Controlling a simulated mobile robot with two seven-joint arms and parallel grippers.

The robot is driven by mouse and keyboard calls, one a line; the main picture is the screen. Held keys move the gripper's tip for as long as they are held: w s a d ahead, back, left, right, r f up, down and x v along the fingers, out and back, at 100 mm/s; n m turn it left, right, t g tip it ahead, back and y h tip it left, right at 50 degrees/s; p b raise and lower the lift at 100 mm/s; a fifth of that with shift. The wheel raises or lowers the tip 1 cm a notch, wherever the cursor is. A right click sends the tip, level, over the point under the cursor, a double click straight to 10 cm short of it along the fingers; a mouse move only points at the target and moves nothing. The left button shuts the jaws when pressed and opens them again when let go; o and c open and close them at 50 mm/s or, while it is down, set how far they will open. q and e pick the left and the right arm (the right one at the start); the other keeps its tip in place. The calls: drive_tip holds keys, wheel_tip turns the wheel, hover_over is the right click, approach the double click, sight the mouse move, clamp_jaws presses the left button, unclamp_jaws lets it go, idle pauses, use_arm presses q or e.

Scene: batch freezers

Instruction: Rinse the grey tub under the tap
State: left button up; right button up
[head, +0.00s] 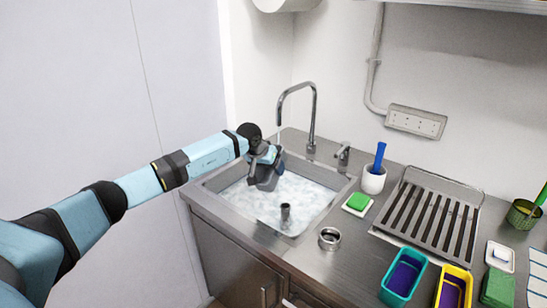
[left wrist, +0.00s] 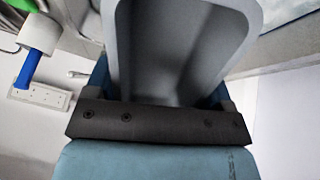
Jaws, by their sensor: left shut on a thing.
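The grey tub (head: 266,180) is held over the back of the sink (head: 216,184), just below the tap's spout. My left gripper (head: 262,158) is shut on it. In the left wrist view the grey tub (left wrist: 185,50) fills the top middle, its hollow inside facing the camera, with the gripper (left wrist: 160,98) at its near end. The tap (head: 314,115) is a tall metal gooseneck behind the sink. A thin pale stream seems to fall from its spout beside the gripper; whether it enters the tub is unclear. Foamy water covers the sink floor. My right gripper is out of view.
To the right are a metal ring (head: 329,239), a green sponge (head: 358,201), a white pot (head: 373,181) with a blue handle, and a drying rack (head: 427,218). Teal (head: 386,294) and yellow (head: 468,281) tubs stand in front.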

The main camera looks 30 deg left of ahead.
use_arm(q)
drive_tip(key=shift+r, duration=0.1)
idle(0.5)
drive_tip(key=s+r, duration=0.1)
drive_tip(key=s+d+p, duration=0.1)
drive_tip(key=s+r+p, duration=0.1)
drive_tip(key=shift+d+r, duration=0.25)
drive_tip(key=shift+r, duration=0.1)
drive_tip(key=shift+s+d+r+p, duration=0.3)
drive_tip(key=shift+s+d+r, duration=0.15)
drive_tip(key=shift+s+r, duration=0.25)
drive_tip(key=shift+f, duration=0.15)
